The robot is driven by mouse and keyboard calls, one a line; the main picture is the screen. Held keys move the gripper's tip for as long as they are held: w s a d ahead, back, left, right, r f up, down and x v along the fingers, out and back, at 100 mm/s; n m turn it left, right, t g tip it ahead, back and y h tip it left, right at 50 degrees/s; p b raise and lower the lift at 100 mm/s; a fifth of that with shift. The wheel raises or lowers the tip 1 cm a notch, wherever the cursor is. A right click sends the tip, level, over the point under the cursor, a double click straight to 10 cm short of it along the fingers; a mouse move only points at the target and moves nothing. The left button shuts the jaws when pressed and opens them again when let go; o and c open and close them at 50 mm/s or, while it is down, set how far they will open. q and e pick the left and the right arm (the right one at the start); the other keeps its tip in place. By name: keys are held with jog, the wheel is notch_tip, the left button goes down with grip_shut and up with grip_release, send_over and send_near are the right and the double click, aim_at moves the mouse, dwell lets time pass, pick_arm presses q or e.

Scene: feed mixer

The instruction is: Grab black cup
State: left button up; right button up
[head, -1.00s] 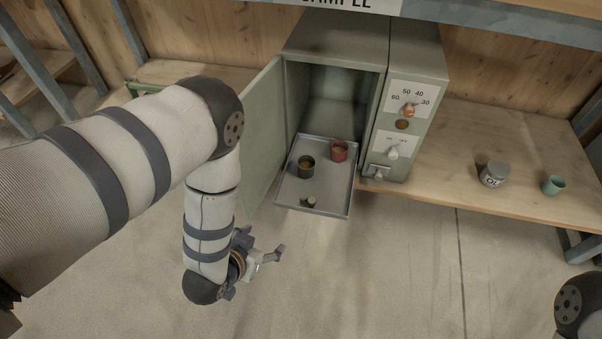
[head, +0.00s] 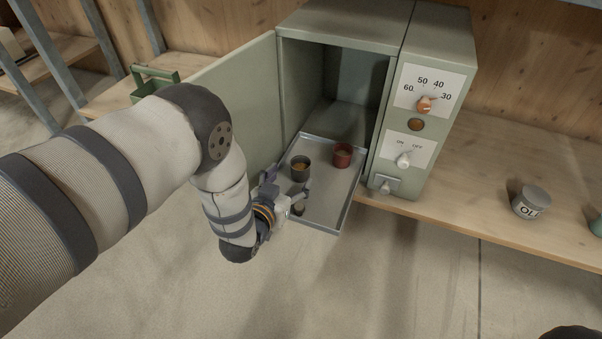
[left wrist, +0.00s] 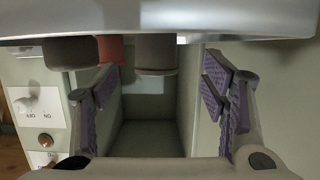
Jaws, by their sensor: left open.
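The black cup (head: 301,170) stands upright on the pulled-out metal tray (head: 325,205) of the green oven, left of the red cup (head: 343,155). In the left wrist view, which looks upside down, the black cup (left wrist: 155,54) hangs below the tray's edge and lies ahead, between the finger directions. My left gripper (head: 289,184) is open and empty at the tray's left front side, close to the black cup. Its two purple-padded fingers (left wrist: 163,92) are spread wide. My right gripper is out of view.
A small round object (head: 298,209) sits at the tray's front, beside my left gripper. The open oven door (head: 232,105) stands left of the tray. The oven's control panel (head: 425,95) is on the right. A grey jar (head: 531,202) stands on the wooden bench.

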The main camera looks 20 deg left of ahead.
aim_at(296, 171)
pick_arm(q)
jog(key=x, duration=0.1)
jog(key=b+x, duration=0.1)
jog(key=x, duration=0.1)
jog(key=shift+w+d, duration=0.25)
jog(key=shift+w+r+b, duration=0.1)
jog(key=shift+w+b, duration=0.25)
jog(key=shift+w, duration=0.1)
jog(key=shift+r, duration=0.1)
jog(key=c, duration=1.2)
